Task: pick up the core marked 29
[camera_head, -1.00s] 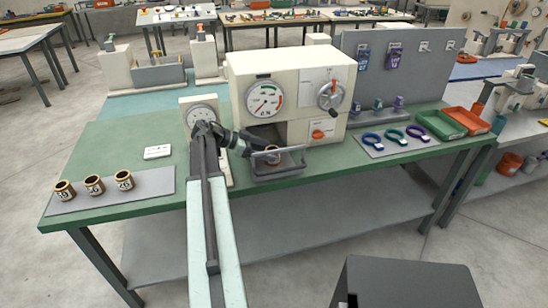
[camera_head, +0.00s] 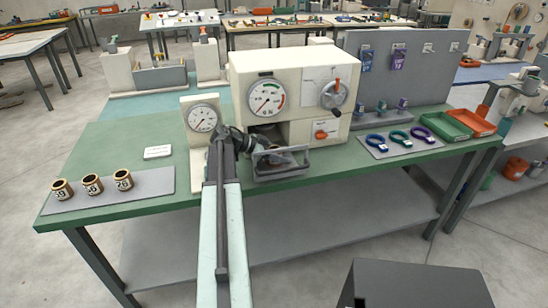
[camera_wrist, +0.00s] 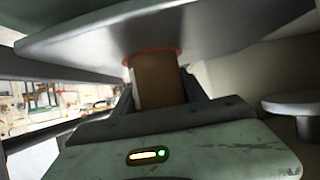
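Three brown numbered cores stand upright on a grey mat (camera_head: 140,198) at the left end of the green bench. The right one (camera_head: 123,180) seems marked 29; the middle core (camera_head: 92,185) and left core (camera_head: 61,190) have labels too small to read surely. My gripper (camera_head: 262,150) is at the winder's lower opening, away from these cores and mostly hidden. In the wrist view a brown core (camera_wrist: 158,82) with an orange rim stands between my fingers, under a grey disc (camera_wrist: 170,32). Whether the fingers press on it is unclear.
The cream winder (camera_head: 290,90) has dials and a guard (camera_head: 281,175) in front of its opening. A smaller dial unit (camera_head: 202,120) stands close behind my arm. Coloured rings and red and green bins lie right. The bench between mat and winder is mostly clear.

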